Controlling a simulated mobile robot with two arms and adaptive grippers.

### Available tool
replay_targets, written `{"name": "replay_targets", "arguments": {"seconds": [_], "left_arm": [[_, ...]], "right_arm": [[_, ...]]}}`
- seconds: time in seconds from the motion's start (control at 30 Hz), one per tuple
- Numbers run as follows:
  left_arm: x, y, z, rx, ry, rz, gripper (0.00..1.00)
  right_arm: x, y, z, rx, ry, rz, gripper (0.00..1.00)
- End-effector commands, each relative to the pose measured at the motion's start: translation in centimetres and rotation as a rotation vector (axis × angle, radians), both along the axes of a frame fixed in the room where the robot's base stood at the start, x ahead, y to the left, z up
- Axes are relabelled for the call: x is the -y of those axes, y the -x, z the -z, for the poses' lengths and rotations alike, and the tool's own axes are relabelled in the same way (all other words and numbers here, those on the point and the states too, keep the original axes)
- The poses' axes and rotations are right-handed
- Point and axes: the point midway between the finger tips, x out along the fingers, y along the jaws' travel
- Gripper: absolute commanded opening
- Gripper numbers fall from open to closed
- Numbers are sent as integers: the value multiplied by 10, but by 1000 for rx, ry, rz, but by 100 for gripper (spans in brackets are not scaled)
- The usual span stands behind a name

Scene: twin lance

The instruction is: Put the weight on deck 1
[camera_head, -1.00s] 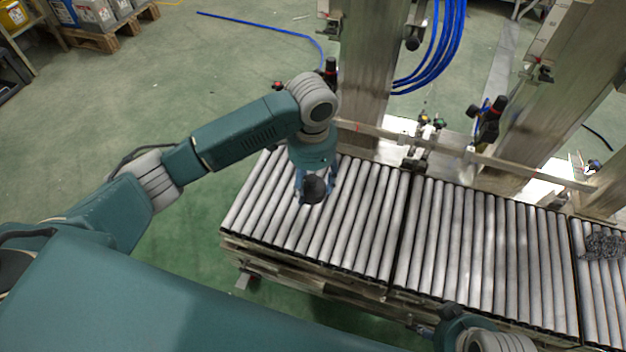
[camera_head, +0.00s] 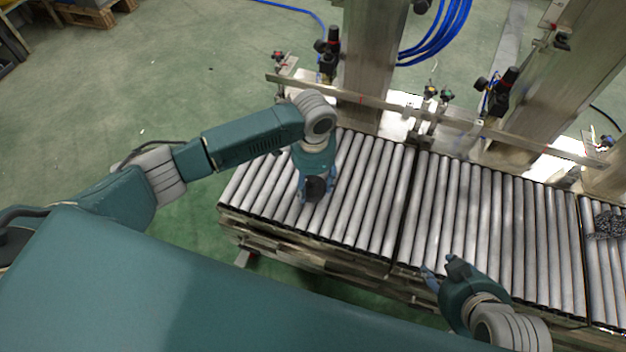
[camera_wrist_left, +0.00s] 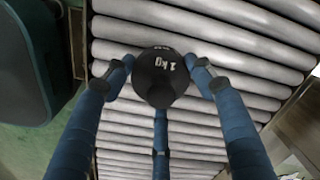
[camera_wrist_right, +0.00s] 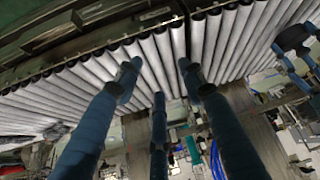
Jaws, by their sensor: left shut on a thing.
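The weight (camera_head: 315,187) is a dark round piece at my left gripper, over the left roller section. In the left wrist view the weight (camera_wrist_left: 161,77) shows the marking "1 KG". My left gripper (camera_head: 314,184) is shut on it; its blue fingers (camera_wrist_left: 160,85) close around its sides. Whether the weight touches the rollers is hard to tell. My right gripper (camera_head: 445,268) is empty, its blue fingers spread apart near the front edge of the middle roller section. In the right wrist view its fingers (camera_wrist_right: 157,75) have nothing between them. No deck label is readable.
The roller conveyor (camera_head: 470,220) runs across the middle to the right. A dark mesh-like object (camera_head: 607,225) lies on the rollers at far right. A metal rail (camera_head: 400,110) and upright posts (camera_head: 368,60) stand behind. Green floor is clear at left.

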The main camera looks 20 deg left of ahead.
Motion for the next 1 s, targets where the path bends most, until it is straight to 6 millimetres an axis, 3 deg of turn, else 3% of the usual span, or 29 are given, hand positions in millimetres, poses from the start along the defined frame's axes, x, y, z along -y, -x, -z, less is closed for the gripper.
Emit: {"name": "replay_targets", "arguments": {"seconds": [0.1,0.3,0.73,0.77,0.83,1.0], "left_arm": [[1,-2,10,5,2,0,0],[1,-2,18,5,2,0,0],[1,-2,20,6,3,0,0],[0,0,22,1,1,0,58],[0,0,22,1,1,0,72],[0,0,22,1,1,0,73]], "right_arm": [[-7,-19,-8,83,-18,-7,40],[-13,-37,-21,166,-36,-13,40],[-13,-38,-22,171,-37,-13,40],[-13,-38,-22,168,-36,-13,40],[-13,-38,-22,169,-36,-13,40],[-13,-38,-22,169,-36,-13,40]]}}
